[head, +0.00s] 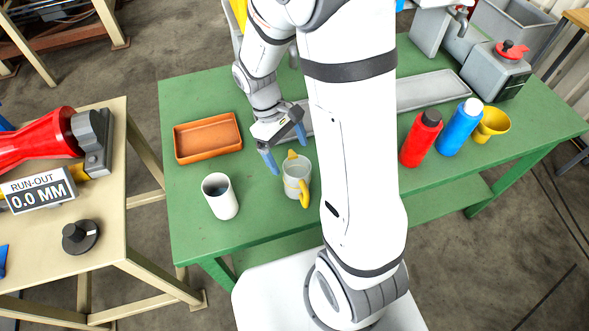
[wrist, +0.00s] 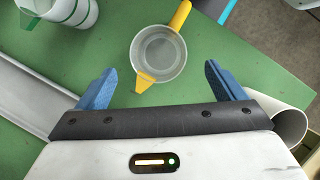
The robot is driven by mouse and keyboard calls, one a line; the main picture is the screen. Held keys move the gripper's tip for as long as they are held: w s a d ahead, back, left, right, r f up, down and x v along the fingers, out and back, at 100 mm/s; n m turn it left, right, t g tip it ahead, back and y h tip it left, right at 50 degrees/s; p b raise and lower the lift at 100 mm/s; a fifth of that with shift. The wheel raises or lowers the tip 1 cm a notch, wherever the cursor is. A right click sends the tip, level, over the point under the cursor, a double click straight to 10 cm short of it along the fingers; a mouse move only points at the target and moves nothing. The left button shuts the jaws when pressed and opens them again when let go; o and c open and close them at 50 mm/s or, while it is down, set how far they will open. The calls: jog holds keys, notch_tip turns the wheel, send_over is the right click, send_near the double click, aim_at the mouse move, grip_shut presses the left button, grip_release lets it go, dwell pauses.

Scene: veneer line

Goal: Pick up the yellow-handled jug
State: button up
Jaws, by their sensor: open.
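The yellow-handled jug (head: 293,179) is a clear, see-through jug with a yellow handle and a yellow spout. It stands upright on the green table, and its spout faces away from me in the head view. My gripper (head: 284,148) is open and empty just above and behind it. In the wrist view the jug (wrist: 158,60) lies ahead of my gripper (wrist: 161,83), roughly centred between the blue fingers and touching neither. Its spout points toward the gripper and its handle points away.
A white mug (head: 222,197) stands left of the jug, and it shows beside the right finger in the wrist view (wrist: 290,122). A green-handled jug (wrist: 72,8) and a grey tray (wrist: 28,92) lie left there. An orange tray (head: 208,157) and red bottle (head: 418,140) are farther off.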

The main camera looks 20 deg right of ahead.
aim_at(296, 165)
jog(key=p+x, duration=0.1)
jog(key=x, duration=0.6)
jog(key=shift+d+f, duration=0.15)
jog(key=shift+s, duration=0.1)
jog(key=c, duration=1.1)
